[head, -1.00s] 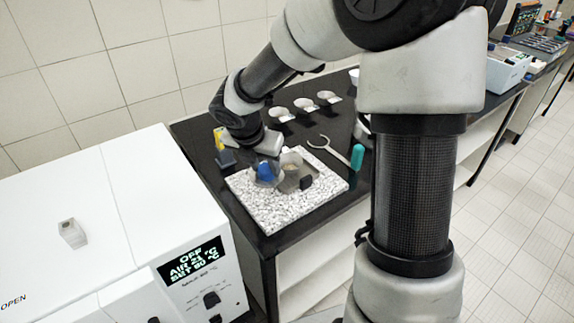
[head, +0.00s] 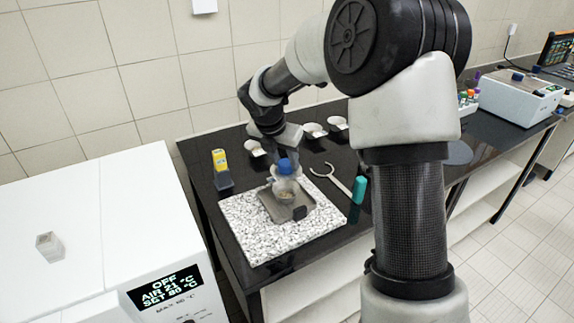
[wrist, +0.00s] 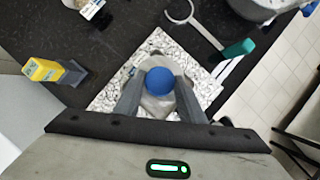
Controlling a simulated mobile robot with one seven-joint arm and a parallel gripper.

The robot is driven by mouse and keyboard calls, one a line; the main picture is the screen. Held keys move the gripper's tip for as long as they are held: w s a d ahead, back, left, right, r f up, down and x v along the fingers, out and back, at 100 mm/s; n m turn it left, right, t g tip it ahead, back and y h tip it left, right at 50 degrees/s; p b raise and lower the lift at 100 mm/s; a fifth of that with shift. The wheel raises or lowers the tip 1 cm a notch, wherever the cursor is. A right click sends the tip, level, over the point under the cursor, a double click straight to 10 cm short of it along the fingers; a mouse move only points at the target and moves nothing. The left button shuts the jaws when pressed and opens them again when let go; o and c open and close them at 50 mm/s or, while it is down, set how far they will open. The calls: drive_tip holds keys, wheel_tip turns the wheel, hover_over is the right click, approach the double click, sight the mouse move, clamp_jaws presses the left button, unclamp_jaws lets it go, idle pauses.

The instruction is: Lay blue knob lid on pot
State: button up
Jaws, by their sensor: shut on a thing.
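The blue knob (head: 286,166) of the lid sits between my gripper's fingers, and it also shows in the wrist view (wrist: 159,81). My gripper (head: 285,160) is shut on the lid and holds it above the pot (head: 287,192). The pot is a small, pale, see-through vessel with brownish contents, standing on a grey tray-like base (head: 310,206). The lid looks slightly above and behind the pot's rim in the head view; whether it touches is hard to tell. In the wrist view the lid and fingers hide most of the pot.
The speckled slab (head: 250,238) lies on the black bench. Several pale dishes (head: 338,123) stand behind. A white oven (head: 100,220) is at front left.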

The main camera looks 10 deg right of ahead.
sight(283, 172)
drive_tip(key=shift+f+b, duration=1.95)
drive_tip(key=shift+b, duration=0.25)
drive_tip(key=shift+a+f, duration=0.1)
drive_tip(key=shift+f, duration=0.7)
drive_tip(key=shift+f+p, duration=0.3)
drive_tip(key=shift+f, duration=0.3)
drive_tip(key=o, duration=1.1)
wheel_tip(283, 172, up, 7)
drive_tip(key=p, duration=0.7)
